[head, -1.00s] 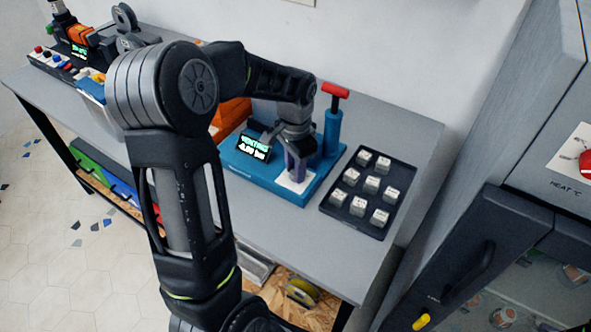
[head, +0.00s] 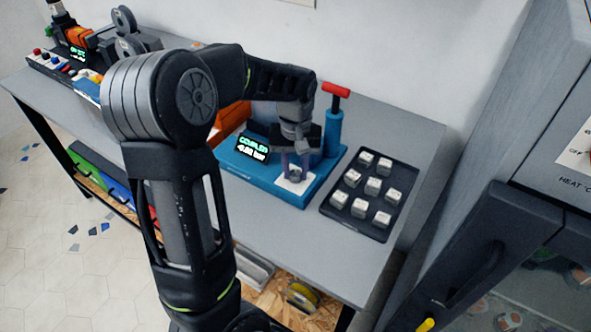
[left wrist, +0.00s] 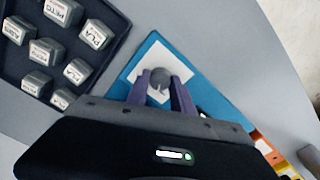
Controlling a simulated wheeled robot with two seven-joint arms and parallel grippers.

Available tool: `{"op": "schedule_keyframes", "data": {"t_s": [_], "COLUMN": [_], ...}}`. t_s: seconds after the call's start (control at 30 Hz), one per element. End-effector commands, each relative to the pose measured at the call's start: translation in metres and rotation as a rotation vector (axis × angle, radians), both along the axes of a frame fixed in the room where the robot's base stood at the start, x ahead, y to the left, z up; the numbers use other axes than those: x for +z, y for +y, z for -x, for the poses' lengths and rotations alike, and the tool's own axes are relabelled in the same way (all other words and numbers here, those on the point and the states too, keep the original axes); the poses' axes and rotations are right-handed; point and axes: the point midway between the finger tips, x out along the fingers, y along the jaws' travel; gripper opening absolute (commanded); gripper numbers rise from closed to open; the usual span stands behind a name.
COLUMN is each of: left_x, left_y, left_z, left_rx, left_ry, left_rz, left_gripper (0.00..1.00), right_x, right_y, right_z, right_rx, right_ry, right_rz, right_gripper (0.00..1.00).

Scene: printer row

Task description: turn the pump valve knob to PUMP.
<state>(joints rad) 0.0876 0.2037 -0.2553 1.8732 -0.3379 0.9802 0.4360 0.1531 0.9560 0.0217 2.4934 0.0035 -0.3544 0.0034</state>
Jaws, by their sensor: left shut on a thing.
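The pump station is a blue base (head: 265,180) with a red-handled hand pump (head: 333,120) at its back right. Its small dark display (head: 252,149) shows green text that seems to read COUPLER, with a bar reading below. The grey valve knob (left wrist: 160,77) sits on a white plate (left wrist: 180,63), also seen in the head view (head: 305,187). My left gripper (head: 296,171) points down over the plate. In the left wrist view its two purple fingers (left wrist: 162,90) are shut on the knob, one on each side. The plate's lettering is too small to read.
A black tray (head: 328,208) with several labelled grey-white blocks stands right of the pump. An orange bin (head: 233,118) is behind its left side. A dark cabinet (head: 470,255) stands at the right.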

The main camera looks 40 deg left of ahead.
Motion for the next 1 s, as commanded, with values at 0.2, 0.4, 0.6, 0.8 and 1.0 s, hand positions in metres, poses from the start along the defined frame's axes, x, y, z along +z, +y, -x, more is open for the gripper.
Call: {"op": "schedule_keyframes", "data": {"t_s": [0.2, 0.4, 0.6, 0.8, 1.0], "left_x": [0.0009, 0.0012, 0.0012, 0.0012, 0.0012], "left_y": [0.0006, 0.0002, 0.0003, 0.0005, 0.0005], "left_z": [-0.0008, -0.0011, -0.0010, -0.0010, -0.0010], "left_rx": [0.168, 0.268, 0.313, 0.320, 0.319], "left_ry": [-0.004, -0.004, -0.004, -0.004, -0.004], "left_rz": [0.000, 0.000, 0.000, 0.000, 0.000], "left_gripper": [0.00, 0.00, 0.00, 0.00, 0.00], "right_x": [-0.0012, -0.0016, -0.0017, -0.0018, -0.0018], "right_y": [0.0001, 0.0001, 0.0002, 0.0001, 0.0001], "right_z": [-0.0002, -0.0003, -0.0004, -0.0004, -0.0004], "right_rx": [0.000, 0.001, 0.000, 0.000, 0.000], "right_ry": [0.000, -0.001, -0.001, -0.001, -0.001], "right_rz": [-0.001, -0.001, -0.001, -0.001, -0.001], "right_gripper": [0.36, 0.36, 0.36, 0.36, 0.36]}}
